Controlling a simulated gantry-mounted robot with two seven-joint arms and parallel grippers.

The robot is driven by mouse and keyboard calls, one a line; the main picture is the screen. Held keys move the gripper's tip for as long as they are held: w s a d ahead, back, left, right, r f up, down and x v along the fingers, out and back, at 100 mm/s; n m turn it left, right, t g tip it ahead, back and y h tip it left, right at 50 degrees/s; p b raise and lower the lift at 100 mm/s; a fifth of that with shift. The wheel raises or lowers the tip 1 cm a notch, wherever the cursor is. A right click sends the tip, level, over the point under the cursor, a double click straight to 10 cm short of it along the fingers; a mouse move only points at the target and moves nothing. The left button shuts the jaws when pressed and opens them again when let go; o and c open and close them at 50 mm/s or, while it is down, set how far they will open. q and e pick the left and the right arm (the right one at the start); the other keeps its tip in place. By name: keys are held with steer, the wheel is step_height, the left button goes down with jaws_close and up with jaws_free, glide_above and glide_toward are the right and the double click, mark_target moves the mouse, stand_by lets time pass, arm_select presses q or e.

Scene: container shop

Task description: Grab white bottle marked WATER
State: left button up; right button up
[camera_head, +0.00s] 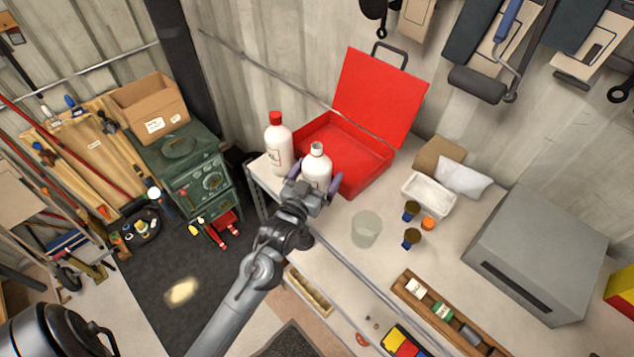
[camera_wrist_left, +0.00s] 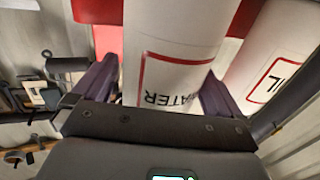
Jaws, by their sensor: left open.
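The white bottle marked WATER (camera_head: 317,161) stands upright at the left end of the workbench, with a pale cap. In the left wrist view its red-framed label (camera_wrist_left: 175,85) reads WATER upside down. My left gripper (camera_head: 314,181) is open, its purple-grey fingers on either side of this bottle; whether they touch it is not clear. In the left wrist view the open fingers (camera_wrist_left: 160,75) flank the bottle's body. My right gripper is not in view.
A red-capped white bottle (camera_head: 279,148) stands close on the left; its partly visible label ends in IL. An open red toolbox (camera_head: 365,152) is just behind.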

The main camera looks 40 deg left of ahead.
arm_select(q)
steer(key=shift+x, duration=0.8)
steer(key=c, duration=1.1)
steer(key=shift+r+p, duration=0.25)
steer(key=shift+p, duration=0.1)
